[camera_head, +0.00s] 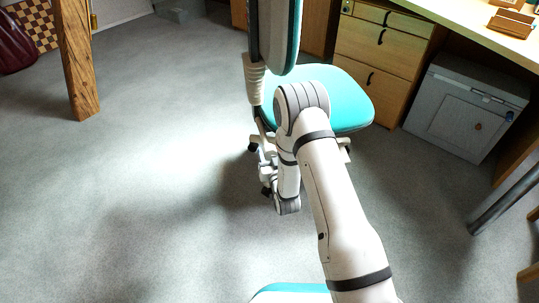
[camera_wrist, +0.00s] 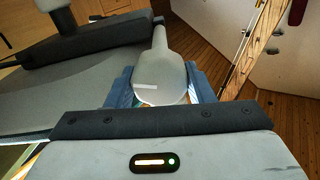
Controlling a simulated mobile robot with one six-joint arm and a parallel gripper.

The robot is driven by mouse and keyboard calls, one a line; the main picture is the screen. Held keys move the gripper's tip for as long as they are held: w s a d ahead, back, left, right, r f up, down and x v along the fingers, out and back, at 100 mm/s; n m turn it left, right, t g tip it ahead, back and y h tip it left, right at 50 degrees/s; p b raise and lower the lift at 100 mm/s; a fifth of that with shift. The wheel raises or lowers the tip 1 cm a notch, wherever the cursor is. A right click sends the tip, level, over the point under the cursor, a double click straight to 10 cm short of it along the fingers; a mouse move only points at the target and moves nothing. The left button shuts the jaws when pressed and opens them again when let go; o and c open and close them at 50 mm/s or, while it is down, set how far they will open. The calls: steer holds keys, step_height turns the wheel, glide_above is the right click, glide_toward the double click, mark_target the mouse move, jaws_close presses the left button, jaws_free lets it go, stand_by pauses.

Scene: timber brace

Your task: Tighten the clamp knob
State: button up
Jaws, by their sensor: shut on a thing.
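In the wrist view, my gripper (camera_wrist: 161,88) has its two blue fingers on either side of a grey rounded knob (camera_wrist: 161,72). The knob narrows to a neck at its far end and has a pale mark near its lower left. The fingers are closed on it, one at its left and one at its right. Their contact faces are partly hidden. In the head view, my arm reaches toward the teal chair, and my gripper is not visible there.
A teal chair (camera_head: 345,100) stands in front of wooden drawers (camera_head: 377,50). A grey cabinet (camera_head: 465,108) is at the right under the desk (camera_head: 480,25). A timber post (camera_head: 76,60) stands at the left. Open carpet lies left of the chair.

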steer(key=shift+d+m, duration=0.1)
steer(key=shift+m, duration=0.2)
steer(key=o, duration=1)
steer(key=shift+s, duration=0.1)
steer(key=p+v, duration=0.2)
steer(key=v, duration=0.5)
steer(key=shift+s+d, duration=0.1)
steer(key=shift+s, duration=0.1)
